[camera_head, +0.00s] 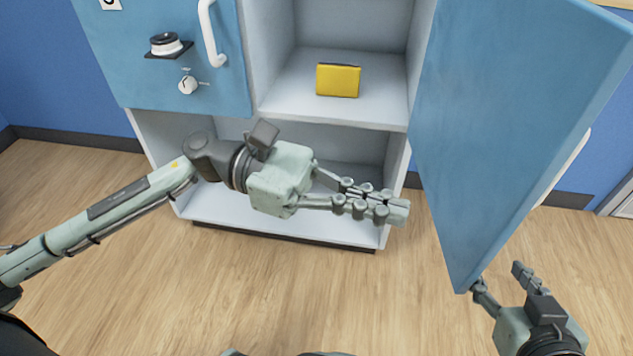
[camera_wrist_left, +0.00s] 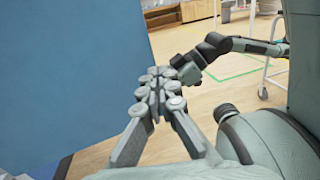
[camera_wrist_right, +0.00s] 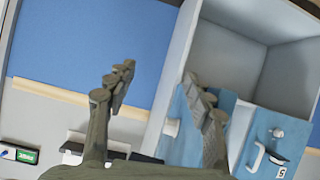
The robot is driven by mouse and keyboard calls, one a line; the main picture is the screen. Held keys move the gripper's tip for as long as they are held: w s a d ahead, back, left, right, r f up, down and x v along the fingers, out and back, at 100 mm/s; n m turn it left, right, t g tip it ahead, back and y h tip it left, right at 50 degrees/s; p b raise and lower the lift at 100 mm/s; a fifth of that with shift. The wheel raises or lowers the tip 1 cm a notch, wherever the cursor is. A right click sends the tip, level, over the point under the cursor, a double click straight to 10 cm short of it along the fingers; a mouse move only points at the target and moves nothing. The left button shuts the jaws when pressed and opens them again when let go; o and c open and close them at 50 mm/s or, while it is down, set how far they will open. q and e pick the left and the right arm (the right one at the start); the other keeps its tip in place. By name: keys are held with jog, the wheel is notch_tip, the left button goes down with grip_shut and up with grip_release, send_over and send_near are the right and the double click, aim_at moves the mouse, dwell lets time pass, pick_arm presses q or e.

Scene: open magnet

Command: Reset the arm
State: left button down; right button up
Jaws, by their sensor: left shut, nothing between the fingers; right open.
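My left gripper (camera_head: 396,208) is shut and empty in the head view, in front of the cabinet's lower opening and left of the open blue door (camera_head: 505,120). Its closed fingers (camera_wrist_left: 158,92) show in the left wrist view beside a blue panel. My right gripper (camera_head: 499,277) is open at the lower right, near the door's bottom corner; I cannot tell whether it touches the door. Its spread fingers (camera_wrist_right: 160,95) have nothing between them in the right wrist view. My left arm (camera_head: 110,208) reaches in from the left edge.
The cabinet (camera_head: 335,118) holds a yellow box (camera_head: 338,80) on its upper shelf. The wooden floor (camera_head: 250,300) in front is clear.

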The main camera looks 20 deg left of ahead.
pick_arm(q)
jog(key=a, duration=0.8)
jog(key=shift+a, duration=0.25)
